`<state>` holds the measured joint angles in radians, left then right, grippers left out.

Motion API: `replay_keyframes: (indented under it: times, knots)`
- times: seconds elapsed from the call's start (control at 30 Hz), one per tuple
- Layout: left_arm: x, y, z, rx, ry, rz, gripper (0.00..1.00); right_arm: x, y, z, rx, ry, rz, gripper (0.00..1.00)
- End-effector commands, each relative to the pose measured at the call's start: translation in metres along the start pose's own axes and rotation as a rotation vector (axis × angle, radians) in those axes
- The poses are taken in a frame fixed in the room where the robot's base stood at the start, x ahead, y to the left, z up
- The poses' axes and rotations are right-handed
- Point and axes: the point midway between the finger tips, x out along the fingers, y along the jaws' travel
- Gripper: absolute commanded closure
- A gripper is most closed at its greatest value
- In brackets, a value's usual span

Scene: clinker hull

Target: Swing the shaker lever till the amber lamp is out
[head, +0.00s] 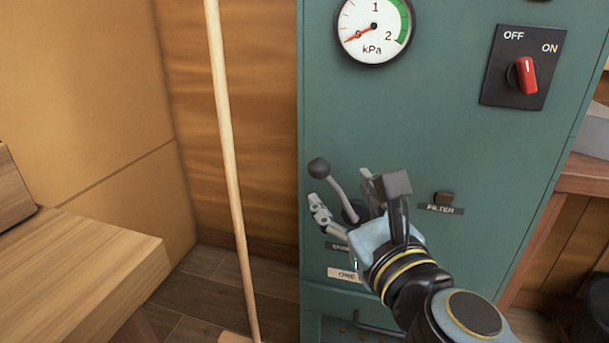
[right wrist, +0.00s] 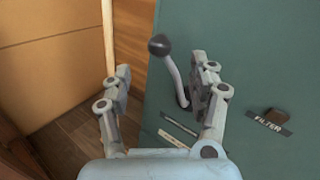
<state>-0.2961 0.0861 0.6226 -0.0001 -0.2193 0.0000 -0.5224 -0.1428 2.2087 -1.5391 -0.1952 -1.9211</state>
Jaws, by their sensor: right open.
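A small dark brown square lamp (head: 443,197) sits above the FILTER label and shows no glow. My left gripper is out of view.
The green cabinet (head: 440,110) carries a kPa gauge (head: 374,28) with its needle low and a red switch (head: 526,75), its pointer nearly upright. A pale pole (head: 228,150) stands left of the cabinet. A wooden bench (head: 90,265) is at lower left.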

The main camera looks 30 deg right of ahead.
Motion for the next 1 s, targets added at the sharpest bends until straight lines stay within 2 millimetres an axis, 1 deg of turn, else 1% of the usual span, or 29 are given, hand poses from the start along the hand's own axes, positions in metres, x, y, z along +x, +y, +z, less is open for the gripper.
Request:
replay_keyframes:
  times: [0.07,0.17,0.2,0.4,0.5,0.6,0.77,1.0]
  knots:
    - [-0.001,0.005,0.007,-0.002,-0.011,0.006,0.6,0.002,0.001,-0.004,0.0,0.006,0.002,0.4]
    - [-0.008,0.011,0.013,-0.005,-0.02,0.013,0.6,0.014,0.001,-0.001,0.001,0.003,0.005,0.4]
    - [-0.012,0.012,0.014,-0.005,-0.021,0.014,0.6,0.021,0.0,0.001,0.001,0.002,0.004,0.4]
    - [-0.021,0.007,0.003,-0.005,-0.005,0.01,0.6,0.062,0.001,-0.001,0.001,0.003,0.004,0.4]
    - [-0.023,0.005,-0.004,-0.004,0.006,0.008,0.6,0.08,0.001,-0.002,0.001,0.004,0.005,0.4]
    - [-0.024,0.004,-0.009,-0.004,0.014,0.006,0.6,0.093,0.001,-0.004,0.002,0.005,0.004,0.4]
    - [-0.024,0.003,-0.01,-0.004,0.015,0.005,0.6,0.105,0.001,-0.005,0.002,0.007,0.004,0.4]
    - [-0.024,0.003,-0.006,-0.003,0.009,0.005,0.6,0.106,0.001,-0.005,0.002,0.008,0.005,0.4]
